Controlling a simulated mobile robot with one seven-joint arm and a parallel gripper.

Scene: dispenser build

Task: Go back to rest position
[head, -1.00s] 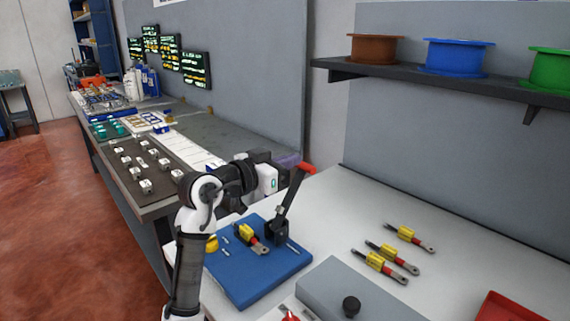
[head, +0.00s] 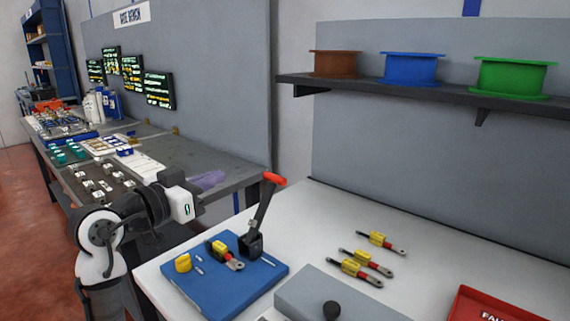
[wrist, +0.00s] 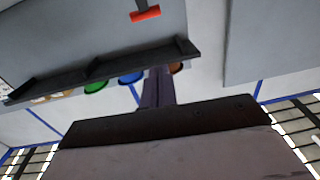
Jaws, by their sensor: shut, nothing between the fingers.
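My gripper (wrist: 158,72) shows in the wrist view as two purple-grey fingers close together, with nothing between them. In the head view, my folded arm is at the lower left, and a purple piece beyond its white wrist link looks like the fingers. The gripper is in the air, apart from the lever with a red handle (head: 273,179). That lever stands upright, slightly tilted, on a blue board (head: 215,290). The red handle also shows in the wrist view (wrist: 145,14), upside down. A yellow-and-red part (head: 223,255) lies on the board beside a yellow knob-like piece (head: 183,263).
Several similar parts (head: 360,268) lie on the white table (head: 420,250). Spools (head: 411,68) stand on a wall shelf (head: 440,95). A dark workbench (head: 200,158) runs along the left.

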